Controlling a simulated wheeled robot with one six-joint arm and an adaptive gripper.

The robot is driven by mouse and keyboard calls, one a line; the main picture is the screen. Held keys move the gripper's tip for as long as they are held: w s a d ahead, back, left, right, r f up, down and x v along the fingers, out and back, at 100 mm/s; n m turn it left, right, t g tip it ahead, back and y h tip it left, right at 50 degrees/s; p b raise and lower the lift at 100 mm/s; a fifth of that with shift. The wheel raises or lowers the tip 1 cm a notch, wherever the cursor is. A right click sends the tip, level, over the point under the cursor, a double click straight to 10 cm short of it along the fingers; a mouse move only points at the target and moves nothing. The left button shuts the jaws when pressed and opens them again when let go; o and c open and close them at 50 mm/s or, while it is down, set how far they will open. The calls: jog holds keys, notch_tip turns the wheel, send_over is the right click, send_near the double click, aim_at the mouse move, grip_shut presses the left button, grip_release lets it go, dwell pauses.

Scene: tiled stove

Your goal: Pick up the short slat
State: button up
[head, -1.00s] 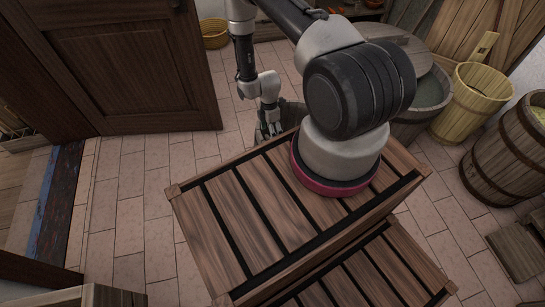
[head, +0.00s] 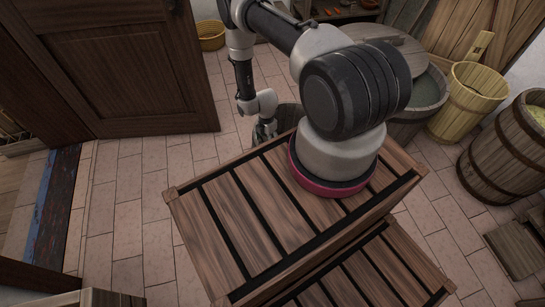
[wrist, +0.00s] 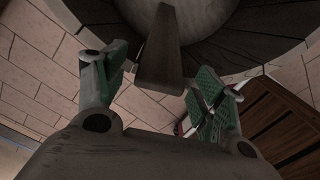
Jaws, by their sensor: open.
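In the wrist view a short, flat brown wooden slat (wrist: 160,60) points down toward my gripper, widening at its near end. Its near end lies in the gap between the fingers of my gripper (wrist: 158,88), with space visible on both sides. The gripper is open, its green pads apart, and it does not appear to touch the slat. Behind the slat is a round wooden tub (wrist: 252,45). In the head view my gripper (head: 264,132) is small and dark, beside a round grey vessel (head: 290,116); I cannot make out the slat there.
A large tub with a wooden lid (head: 425,92), a yellow bucket (head: 470,105) and a barrel (head: 510,150) stand at the right. A basket (head: 211,35) is at the back, and a dark door (head: 115,65) at the left. The tiled floor (head: 130,200) on the left is open.

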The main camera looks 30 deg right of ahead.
jog(key=c, duration=1.5)
